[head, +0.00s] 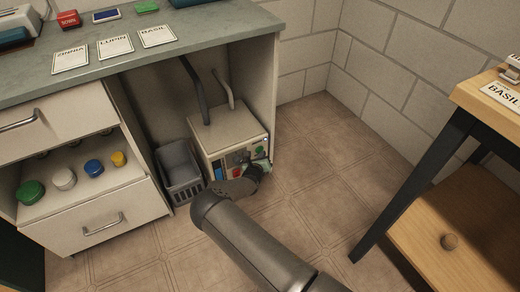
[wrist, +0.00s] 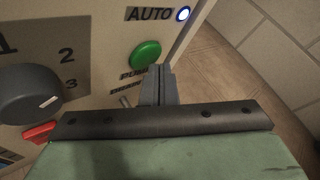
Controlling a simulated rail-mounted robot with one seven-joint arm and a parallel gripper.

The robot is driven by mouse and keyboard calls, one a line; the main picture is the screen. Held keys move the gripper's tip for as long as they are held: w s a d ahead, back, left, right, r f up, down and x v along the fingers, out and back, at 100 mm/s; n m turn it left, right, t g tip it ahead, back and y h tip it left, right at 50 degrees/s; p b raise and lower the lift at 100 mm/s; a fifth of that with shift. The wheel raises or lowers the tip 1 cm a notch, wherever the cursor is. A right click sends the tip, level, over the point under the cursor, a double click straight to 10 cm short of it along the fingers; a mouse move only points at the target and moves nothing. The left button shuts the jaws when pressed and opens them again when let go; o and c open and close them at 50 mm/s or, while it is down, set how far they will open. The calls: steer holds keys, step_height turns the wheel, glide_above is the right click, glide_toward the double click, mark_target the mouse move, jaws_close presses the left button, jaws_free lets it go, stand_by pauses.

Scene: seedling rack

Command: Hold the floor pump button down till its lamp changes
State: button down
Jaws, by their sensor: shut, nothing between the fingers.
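The floor pump (head: 224,130) is a beige box standing on the floor under the bench. Its green round button (wrist: 144,54) is on the front panel, with partly covered lettering below; it also shows in the head view (head: 259,149). A small round lamp (wrist: 183,14) beside the word AUTO glows white with a blue rim. My gripper (wrist: 158,76) is shut and empty. Its fingertips are just below and right of the green button in the wrist view. I cannot tell whether they touch the panel. In the head view my gripper (head: 262,167) is close in front of the panel.
The panel also has a dark numbered knob (wrist: 30,95) and a red part (wrist: 40,132). A grey basket (head: 181,172) stands left of the pump. Two hoses rise behind it. The cabinet side panel is close on the right. A wooden table (head: 466,205) stands farther right, with open floor between.

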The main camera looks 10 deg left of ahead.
steer(key=shift+s+d+p, duration=0.25)
steer(key=shift+s+p, duration=0.05)
steer(key=shift+p, duration=0.05)
steer(key=s+d+p, duration=0.1)
steer(key=s+p, duration=0.1)
steer(key=s+d+p, duration=0.1)
steer(key=s+p, duration=0.1)
steer(key=p, duration=0.1)
steer(key=shift+d+p, duration=0.3)
steer(key=shift+d, duration=0.1)
stand_by(0.8)
